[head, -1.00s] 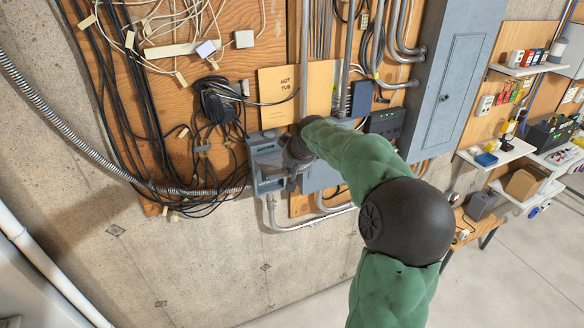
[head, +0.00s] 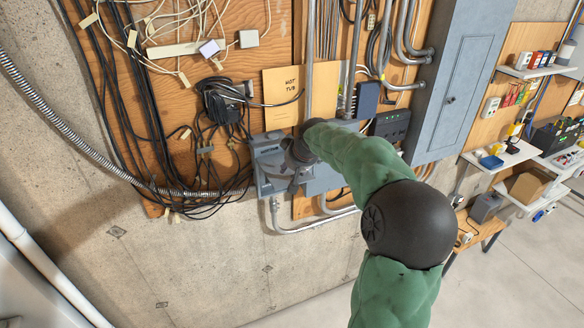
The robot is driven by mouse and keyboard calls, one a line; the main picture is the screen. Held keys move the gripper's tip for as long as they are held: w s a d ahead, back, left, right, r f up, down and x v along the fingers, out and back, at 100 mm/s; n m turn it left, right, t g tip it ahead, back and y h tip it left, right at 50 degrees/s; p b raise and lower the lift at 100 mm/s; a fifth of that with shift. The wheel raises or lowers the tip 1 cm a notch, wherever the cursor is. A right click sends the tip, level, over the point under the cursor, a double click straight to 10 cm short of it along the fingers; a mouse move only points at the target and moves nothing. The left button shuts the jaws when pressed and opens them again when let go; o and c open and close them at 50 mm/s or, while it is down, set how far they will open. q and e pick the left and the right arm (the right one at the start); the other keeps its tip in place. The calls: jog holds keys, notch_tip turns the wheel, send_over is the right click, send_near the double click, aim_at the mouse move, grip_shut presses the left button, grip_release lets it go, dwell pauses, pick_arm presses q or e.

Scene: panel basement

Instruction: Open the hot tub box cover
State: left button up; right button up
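The hot tub box (head: 268,160) is a grey metal box on the plywood panel, below a tan sign (head: 286,92) lettered "HOT TUB". My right arm reaches up to it from the lower right. My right gripper (head: 294,180) is at the front of the box, dark and small against it, and my wrist hides much of the box's right part. I cannot tell whether its fingers are open or shut, or how far the cover stands from the box. My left gripper is not in view.
Black cables (head: 222,105) hang left of the box. A tall grey electrical panel (head: 455,85) stands to the right, with conduit (head: 315,222) below the box. Shelves with tools (head: 535,70) are at the far right.

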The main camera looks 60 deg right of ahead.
jog(key=shift+a, duration=0.1)
jog(key=v, duration=1.2)
dwell(0.4)
